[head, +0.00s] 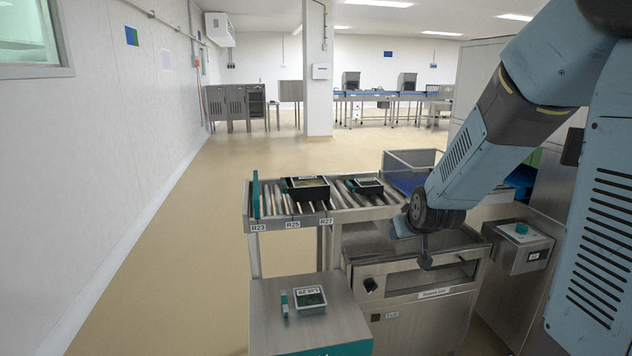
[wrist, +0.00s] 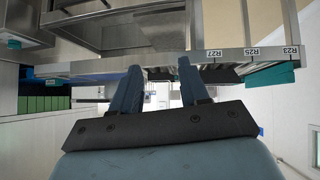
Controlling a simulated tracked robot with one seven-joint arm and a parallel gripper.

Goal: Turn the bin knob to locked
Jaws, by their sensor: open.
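A black knob (head: 370,285), which looks like the bin knob, sits on the left of the steel machine's front face (head: 400,284). A wide slot or bin front with a small label lies to its right. The knob's locked or unlocked marking is too small to read. My gripper (wrist: 160,75) shows in the wrist view with its two fingers apart and nothing between them. In the head view my arm reaches down over the machine top, above and to the right of the knob, clear of it. The knob is not recognisable in the wrist view.
A roller conveyor (head: 335,215) labelled R23, R25 and R27 stands behind, with black trays (head: 306,188) on it. A low steel cabinet (head: 308,333) with a small display stands at front left. A box with a teal button (head: 521,229) is at right. The floor at left is clear.

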